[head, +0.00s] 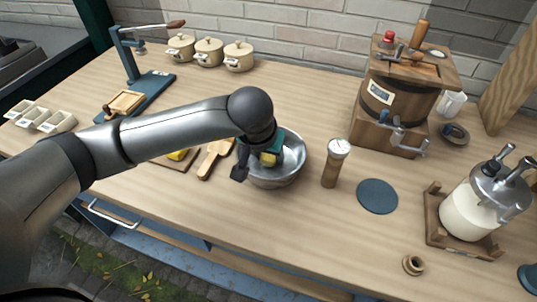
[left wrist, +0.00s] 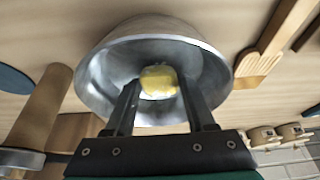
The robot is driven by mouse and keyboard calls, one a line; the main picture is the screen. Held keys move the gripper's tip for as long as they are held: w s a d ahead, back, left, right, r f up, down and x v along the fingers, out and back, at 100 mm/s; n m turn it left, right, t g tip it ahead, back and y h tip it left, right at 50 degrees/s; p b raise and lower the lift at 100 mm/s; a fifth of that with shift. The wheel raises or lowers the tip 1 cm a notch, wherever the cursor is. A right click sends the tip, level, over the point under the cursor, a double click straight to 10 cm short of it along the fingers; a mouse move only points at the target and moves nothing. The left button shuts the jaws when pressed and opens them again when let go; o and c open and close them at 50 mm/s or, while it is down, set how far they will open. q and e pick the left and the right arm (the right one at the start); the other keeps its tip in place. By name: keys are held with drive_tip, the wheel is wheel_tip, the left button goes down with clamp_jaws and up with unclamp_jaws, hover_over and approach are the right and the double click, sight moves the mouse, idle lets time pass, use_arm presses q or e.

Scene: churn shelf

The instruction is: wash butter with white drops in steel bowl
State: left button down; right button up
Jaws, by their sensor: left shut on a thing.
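The steel bowl (head: 291,168) stands on the wooden bench near the middle of the head view; its inside also shows in the left wrist view (left wrist: 100,75). My left gripper (head: 265,163) reaches down into the bowl and is shut on a yellow lump of butter (left wrist: 158,82). The butter is between the two fingertips, inside the bowl's rim. A bit of it also shows below the gripper in the head view (head: 268,159). I cannot make out white drops on it. My right gripper is not in view.
A wooden paddle (head: 213,158) and a board with a yellow piece (head: 178,155) lie left of the bowl. A wooden-handled dial thermometer (head: 331,172) stands close on the right. Beyond are a dark round mat (head: 377,196), a wooden churn (head: 385,105) and a milk jar (head: 467,215).

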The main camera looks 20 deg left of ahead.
use_arm(q)
drive_tip(key=shift+d, duration=0.35)
drive_tip(key=shift+a+b, duration=0.35)
drive_tip(key=shift+b, duration=0.1)
drive_tip(key=shift+r, duration=0.1)
idle(0.4)
drive_tip(key=shift+r+p, duration=2.2)
drive_tip(key=shift+r, duration=1.4)
drive_tip(key=shift+r+p, duration=0.95)
drive_tip(key=shift+r, duration=1.1)
